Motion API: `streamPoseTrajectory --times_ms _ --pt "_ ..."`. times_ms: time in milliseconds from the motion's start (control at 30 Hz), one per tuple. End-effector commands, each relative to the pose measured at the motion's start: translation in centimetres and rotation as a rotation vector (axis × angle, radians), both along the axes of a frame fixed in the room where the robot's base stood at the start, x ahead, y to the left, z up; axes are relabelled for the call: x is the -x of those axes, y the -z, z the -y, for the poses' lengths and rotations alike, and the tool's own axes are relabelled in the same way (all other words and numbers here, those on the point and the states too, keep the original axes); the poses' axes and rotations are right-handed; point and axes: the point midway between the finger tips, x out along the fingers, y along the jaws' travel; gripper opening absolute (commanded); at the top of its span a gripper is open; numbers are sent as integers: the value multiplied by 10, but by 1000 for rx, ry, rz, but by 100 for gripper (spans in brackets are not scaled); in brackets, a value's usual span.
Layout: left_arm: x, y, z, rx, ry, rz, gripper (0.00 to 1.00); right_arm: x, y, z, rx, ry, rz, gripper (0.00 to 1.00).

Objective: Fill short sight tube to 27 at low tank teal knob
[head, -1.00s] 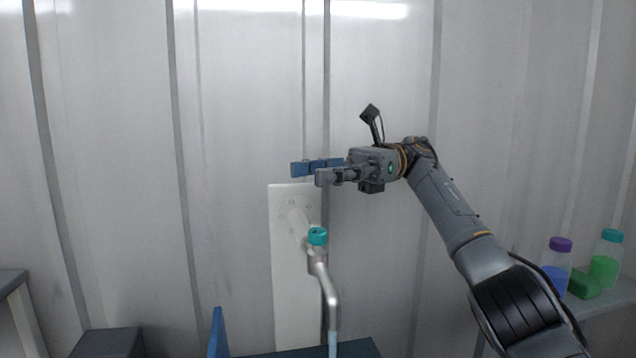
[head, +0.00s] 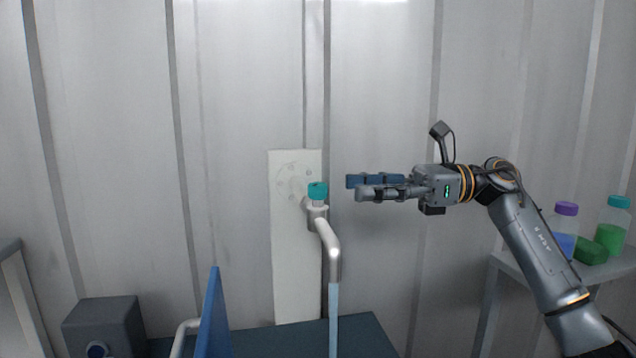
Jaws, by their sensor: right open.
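The teal knob (head: 318,190) sits on top of a grey tap with a bent spout (head: 330,245), fixed to a white wall plate (head: 296,260). A pale blue stream (head: 333,315) hangs below the spout's mouth and runs out of the bottom of the view. My right gripper (head: 357,187) is open and empty, just right of the knob and apart from it in the picture, fingers pointing left. The sight tube and its scale cannot be made out. My left gripper is out of view.
A blue upright panel (head: 212,315) stands left of the spout, above a dark surface (head: 368,330). A dark grey box (head: 104,325) is at the lower left. A shelf (head: 520,268) at the right holds a purple-capped bottle (head: 564,232), a teal-capped bottle (head: 610,226) and a green block (head: 591,251).

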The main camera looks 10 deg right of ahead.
Motion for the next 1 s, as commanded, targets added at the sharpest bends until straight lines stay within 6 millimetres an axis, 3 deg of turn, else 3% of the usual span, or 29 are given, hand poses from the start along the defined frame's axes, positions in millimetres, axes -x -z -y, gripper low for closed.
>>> streamPoseTrajectory --times_ms 100,300,500,800,1000 --pt "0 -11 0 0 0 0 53 -2 -3 -27 1 -5 -1 50" --pt "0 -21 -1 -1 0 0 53 -6 -2 -60 0 -3 -2 50" --pt "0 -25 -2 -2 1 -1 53 -8 -1 -75 0 -1 -2 50" --pt "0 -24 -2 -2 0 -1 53 -8 0 -77 0 -1 -1 50" --pt "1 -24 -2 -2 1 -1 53 -8 0 -76 0 0 -1 9"
